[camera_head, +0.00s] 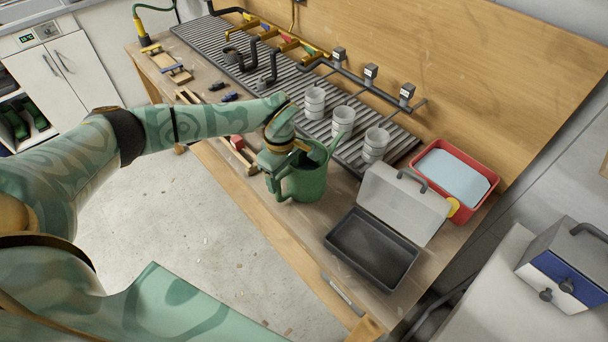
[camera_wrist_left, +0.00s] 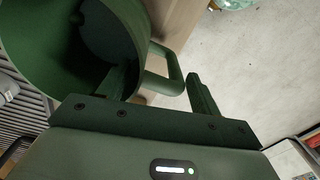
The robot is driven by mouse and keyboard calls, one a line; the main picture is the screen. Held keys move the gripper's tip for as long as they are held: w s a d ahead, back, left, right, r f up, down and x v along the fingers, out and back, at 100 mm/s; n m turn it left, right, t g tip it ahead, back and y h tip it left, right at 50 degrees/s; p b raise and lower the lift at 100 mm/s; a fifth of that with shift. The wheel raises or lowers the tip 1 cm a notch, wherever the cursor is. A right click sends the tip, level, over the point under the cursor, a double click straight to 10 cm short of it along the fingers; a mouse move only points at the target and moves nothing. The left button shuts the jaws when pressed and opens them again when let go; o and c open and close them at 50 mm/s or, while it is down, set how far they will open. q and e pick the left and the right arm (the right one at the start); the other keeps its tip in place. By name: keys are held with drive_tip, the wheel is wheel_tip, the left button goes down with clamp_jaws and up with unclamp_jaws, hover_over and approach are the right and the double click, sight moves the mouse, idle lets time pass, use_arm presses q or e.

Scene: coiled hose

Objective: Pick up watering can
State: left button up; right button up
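The green watering can (camera_head: 306,182) stands upright near the front edge of the workbench (camera_head: 441,251), with its handle (camera_head: 273,178) on the left. My left gripper (camera_head: 288,158) is just above the can's handle side. In the left wrist view the can (camera_wrist_left: 118,28) fills the upper left, and its handle (camera_wrist_left: 172,68) shows between the two spread fingers of the gripper (camera_wrist_left: 162,86). The fingers look apart from the handle, one on each side. The gripper holds nothing. My right gripper is out of view.
Right of the can stands an open toolbox (camera_head: 372,247) with a grey lid. Several white cups (camera_head: 342,119) stand on the ribbed rack (camera_head: 285,88) behind it. A red bin (camera_head: 456,177) is at the far right. Small tools lie left of the can.

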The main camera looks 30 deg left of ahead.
use_arm(q)
drive_tip(key=c, duration=1.1)
drive_tip(key=shift+w+r, duration=0.1)
drive_tip(key=shift+r, duration=0.1)
